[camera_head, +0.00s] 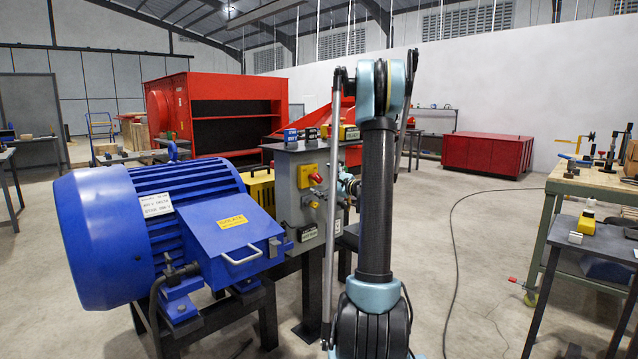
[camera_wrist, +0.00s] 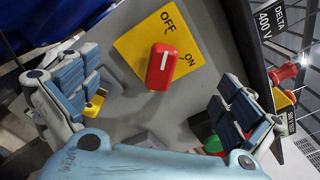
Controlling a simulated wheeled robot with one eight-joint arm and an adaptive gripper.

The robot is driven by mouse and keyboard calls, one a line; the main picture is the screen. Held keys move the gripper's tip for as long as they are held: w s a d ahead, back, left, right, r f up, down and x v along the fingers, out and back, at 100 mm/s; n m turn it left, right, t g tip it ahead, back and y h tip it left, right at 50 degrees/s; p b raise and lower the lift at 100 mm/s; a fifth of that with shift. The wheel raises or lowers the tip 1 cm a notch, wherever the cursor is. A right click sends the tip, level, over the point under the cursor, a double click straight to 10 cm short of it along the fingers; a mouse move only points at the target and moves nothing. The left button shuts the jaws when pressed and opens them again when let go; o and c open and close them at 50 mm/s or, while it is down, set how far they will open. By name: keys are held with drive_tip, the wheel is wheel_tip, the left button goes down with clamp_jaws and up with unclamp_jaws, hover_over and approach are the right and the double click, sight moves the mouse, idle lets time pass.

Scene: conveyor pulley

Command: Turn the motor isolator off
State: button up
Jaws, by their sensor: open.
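The motor isolator's red handle (camera_wrist: 162,67) stands on a yellow plate (camera_wrist: 133,45) lettered OFF at its top and ON at its right in the wrist view. The handle's white line runs roughly up and down there, its upper end toward OFF. I cannot tell its exact setting. My gripper (camera_wrist: 160,108) is open, its blue padded fingers spread left and right below the handle in the picture, with nothing between them touching it. In the head view the red handle (camera_head: 316,178) shows on the grey panel (camera_head: 287,190), and my gripper is mostly hidden behind my arm.
A blue motor (camera_head: 120,230) with a handled cover stands left of the panel. Green and red buttons sit near my right finger in the wrist view. A workbench (camera_head: 590,190) with tools stands at the right. The floor between has a cable (camera_head: 453,240).

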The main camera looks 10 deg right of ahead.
drive_tip(key=shift+v, duration=2.1)
drive_tip(key=shift+a, duration=0.1)
